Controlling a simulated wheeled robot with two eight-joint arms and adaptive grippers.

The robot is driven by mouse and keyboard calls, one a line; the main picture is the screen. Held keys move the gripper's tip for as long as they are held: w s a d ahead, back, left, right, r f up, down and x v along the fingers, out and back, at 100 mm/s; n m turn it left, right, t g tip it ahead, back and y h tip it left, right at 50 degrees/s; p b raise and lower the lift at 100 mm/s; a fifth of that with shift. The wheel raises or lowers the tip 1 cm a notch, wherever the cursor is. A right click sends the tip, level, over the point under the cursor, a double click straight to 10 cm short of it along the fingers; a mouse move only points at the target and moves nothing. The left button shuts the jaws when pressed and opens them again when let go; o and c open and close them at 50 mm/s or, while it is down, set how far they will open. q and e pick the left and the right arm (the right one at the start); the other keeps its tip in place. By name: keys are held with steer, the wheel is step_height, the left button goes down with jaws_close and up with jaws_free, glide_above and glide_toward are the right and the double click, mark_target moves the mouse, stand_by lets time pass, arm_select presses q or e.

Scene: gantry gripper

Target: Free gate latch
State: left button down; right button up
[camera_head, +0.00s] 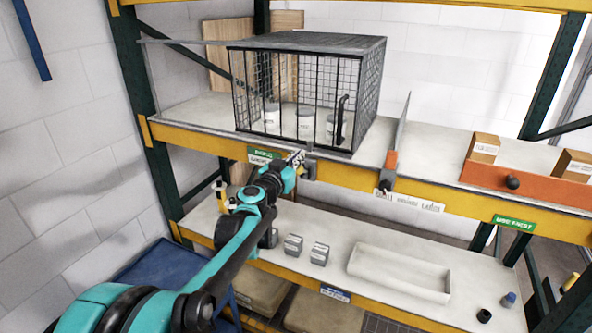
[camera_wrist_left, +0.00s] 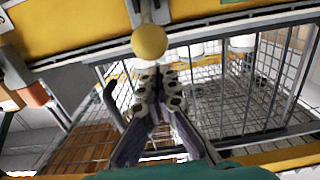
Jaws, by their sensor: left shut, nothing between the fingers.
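A wire-mesh cage (camera_head: 307,92) with a barred front gate (camera_head: 290,95) stands on the upper shelf, and the gate appears closed. A dark upright handle (camera_head: 342,118) is at the gate's right side; a curved dark handle also shows in the left wrist view (camera_wrist_left: 112,102). A grey latch fitting (camera_head: 309,170) sits on the shelf's yellow front beam below the gate. In the left wrist view a yellow ball knob (camera_wrist_left: 149,41) hangs by a metal bracket (camera_wrist_left: 150,12). My left gripper (camera_head: 297,157) is shut and empty, its fingertips (camera_wrist_left: 157,76) close to the knob; contact is unclear.
White containers (camera_head: 304,121) stand inside the cage. An upright divider (camera_head: 397,132) and an orange-fronted bin (camera_head: 525,185) are to the right. The lower shelf holds small grey boxes (camera_head: 293,246) and a long white tray (camera_head: 400,270). A green rack post (camera_head: 140,110) stands left.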

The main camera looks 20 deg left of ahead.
arm_select(q)
step_height(320, 180, down, 2)
steer(key=shift+b, duration=0.7)
steer(key=shift+s+f+b, duration=0.15)
steer(key=shift+f+b, duration=0.3)
steer(key=shift+f, duration=0.1)
steer(key=shift+s+f+b, duration=0.15)
steer(key=shift+f+b, duration=0.3)
steer(key=shift+f, duration=0.05)
steer(key=shift+w+f+b, duration=0.15)
steer(key=shift+f+b, duration=0.2)
steer(key=shift+f, duration=0.15)
steer(key=shift+w+f+b, duration=0.15)
steer(key=shift+f+b, duration=0.2)
steer(key=shift+f, duration=0.15)
steer(key=shift+s+f, duration=0.2)
steer(key=shift+s, duration=0.05)
steer(key=s+r, duration=0.1)
steer(key=s, duration=0.1)
steer(key=p, duration=0.2)
glide_toward(298, 174)
steer(key=shift+w+a+f, duration=0.15)
steer(key=shift+w+a, duration=0.05)
steer(key=shift+w, duration=0.3)
steer(key=shift+w+a+f, duration=0.15)
steer(key=shift+w, duration=0.4)
